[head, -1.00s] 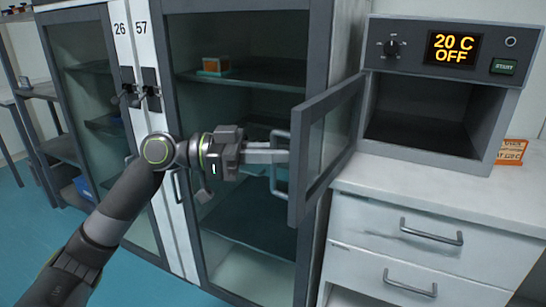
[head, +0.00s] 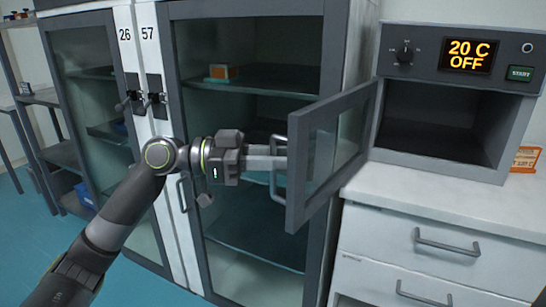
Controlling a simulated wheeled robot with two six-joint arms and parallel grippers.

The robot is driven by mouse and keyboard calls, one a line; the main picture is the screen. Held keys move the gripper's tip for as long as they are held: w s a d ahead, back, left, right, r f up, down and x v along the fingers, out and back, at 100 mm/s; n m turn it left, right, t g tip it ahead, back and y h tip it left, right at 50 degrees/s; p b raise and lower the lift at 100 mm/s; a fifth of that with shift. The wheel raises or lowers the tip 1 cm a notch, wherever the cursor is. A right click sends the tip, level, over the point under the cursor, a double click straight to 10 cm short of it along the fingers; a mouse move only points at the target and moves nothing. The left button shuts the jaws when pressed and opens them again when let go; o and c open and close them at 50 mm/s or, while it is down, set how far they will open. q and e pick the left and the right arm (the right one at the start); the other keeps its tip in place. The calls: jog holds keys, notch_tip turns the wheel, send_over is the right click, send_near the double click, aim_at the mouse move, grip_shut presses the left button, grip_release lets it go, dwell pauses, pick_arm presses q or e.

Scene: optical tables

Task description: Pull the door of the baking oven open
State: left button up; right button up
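The baking oven (head: 452,68) stands on a white drawer bench at the right, its dark inside showing. Its framed glass door (head: 322,152) stands open, swung out to the left of the oven. A grey bar handle (head: 277,185) is on the door's outer face, near its free edge. My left gripper (head: 280,156) reaches in from the left with its fingers at this handle and looks shut on it; the fingertips are partly hidden against the handle. My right gripper is not in view.
Tall glass-door cabinets (head: 189,150) stand behind my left arm, with a small orange box (head: 222,72) on a shelf. The white bench (head: 440,195) has drawers with bar handles. An orange sign (head: 525,159) stands right of the oven.

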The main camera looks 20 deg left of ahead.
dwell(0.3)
